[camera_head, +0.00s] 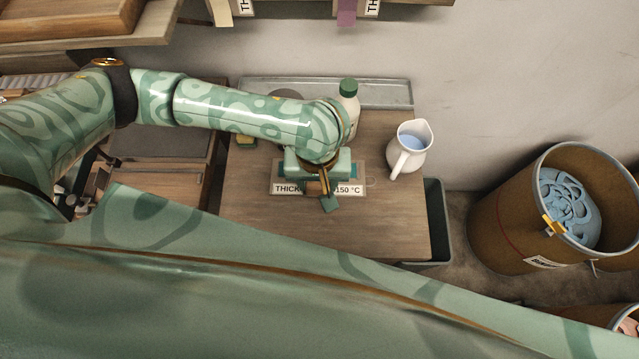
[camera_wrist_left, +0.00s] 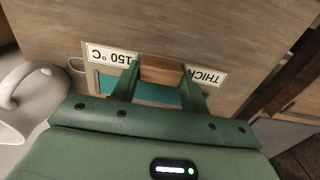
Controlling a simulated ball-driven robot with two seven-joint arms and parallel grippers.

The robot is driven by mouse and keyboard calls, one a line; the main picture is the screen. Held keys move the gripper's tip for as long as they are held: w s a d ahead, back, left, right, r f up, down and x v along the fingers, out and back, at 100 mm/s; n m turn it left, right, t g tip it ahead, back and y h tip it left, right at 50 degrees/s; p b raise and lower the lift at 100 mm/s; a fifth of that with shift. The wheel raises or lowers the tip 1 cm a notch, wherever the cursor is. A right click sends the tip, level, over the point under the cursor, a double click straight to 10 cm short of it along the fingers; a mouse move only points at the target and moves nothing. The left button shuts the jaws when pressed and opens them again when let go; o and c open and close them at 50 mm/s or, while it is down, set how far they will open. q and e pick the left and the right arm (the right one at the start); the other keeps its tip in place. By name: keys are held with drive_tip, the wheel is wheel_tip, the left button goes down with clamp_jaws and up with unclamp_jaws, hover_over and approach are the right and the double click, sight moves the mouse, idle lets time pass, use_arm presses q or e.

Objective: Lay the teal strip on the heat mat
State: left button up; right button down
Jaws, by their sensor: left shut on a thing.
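My left gripper (camera_head: 325,192) is directly above the label, pointing down. Its fingers also show in the left wrist view (camera_wrist_left: 162,68), shut on a brown wood-like end piece. The teal strip (camera_wrist_left: 155,93) seems to run from that piece over the mat. My arm hides most of it, and I cannot tell whether it touches the mat. My right gripper is not in view.
A white jug (camera_head: 408,150) with blue liquid stands right of the mat. A white bottle with a green cap (camera_head: 348,88) is behind my arm, before a grey tray (camera_head: 390,93). A brown drum (camera_head: 510,220) is at the right. The bench's front right is clear.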

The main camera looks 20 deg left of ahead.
sight(318, 185)
use_arm(q)
drive_tip(key=shift+w+f, duration=0.2)
drive_tip(key=shift+f, duration=0.05)
drive_tip(key=f+b, duration=0.3)
drive_tip(key=f, duration=0.1)
drive_tip(key=shift+w+a+b, duration=0.1)
drive_tip(key=shift+w+b, duration=0.2)
drive_tip(key=shift+r, duration=0.2)
drive_tip(key=o, duration=1.1)
